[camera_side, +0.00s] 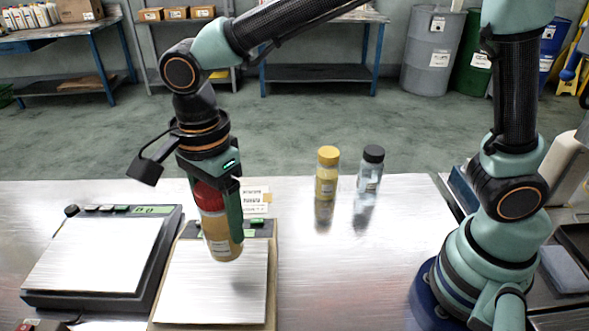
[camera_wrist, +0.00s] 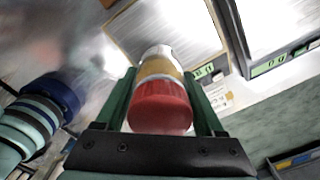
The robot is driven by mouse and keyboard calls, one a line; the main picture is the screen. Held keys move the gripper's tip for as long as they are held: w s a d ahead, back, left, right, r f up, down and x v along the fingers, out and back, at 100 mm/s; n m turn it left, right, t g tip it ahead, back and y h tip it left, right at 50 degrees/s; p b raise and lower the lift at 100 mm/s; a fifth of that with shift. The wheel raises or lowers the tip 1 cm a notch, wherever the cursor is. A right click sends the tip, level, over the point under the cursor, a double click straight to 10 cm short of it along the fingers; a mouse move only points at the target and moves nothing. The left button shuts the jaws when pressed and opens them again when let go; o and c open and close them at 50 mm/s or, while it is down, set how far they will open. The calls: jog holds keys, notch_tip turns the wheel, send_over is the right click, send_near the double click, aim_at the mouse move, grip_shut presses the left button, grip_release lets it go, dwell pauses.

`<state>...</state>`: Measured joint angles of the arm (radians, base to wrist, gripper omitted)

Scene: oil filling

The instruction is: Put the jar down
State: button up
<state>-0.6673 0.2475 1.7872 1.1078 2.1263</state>
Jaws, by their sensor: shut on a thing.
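My gripper (camera_side: 215,200) is shut on a jar (camera_side: 220,232) with a red lid and an amber body with a pale label. The jar hangs slightly tilted over the back part of the beige-framed scale (camera_side: 215,290); a shadow lies on the plate to its right. The jar's base looks a little above the plate. In the wrist view, the jar (camera_wrist: 158,95) sits between the two green fingers of my gripper (camera_wrist: 160,100), red lid toward the camera, with the scale plate (camera_wrist: 170,30) beyond it.
A second, dark-framed scale (camera_side: 100,255) stands to the left. A yellow-lidded jar (camera_side: 327,175) and a dark-lidded clear jar (camera_side: 370,172) stand upright farther back on the right. A small label card (camera_side: 256,199) stands behind the beige-framed scale. The metal table (camera_side: 345,275) is clear right of it.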

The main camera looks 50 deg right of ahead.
aim_at(225, 240)
jog(key=shift+f, duration=2.6)
jog(key=o, duration=1.5)
jog(key=shift+f, duration=0.15)
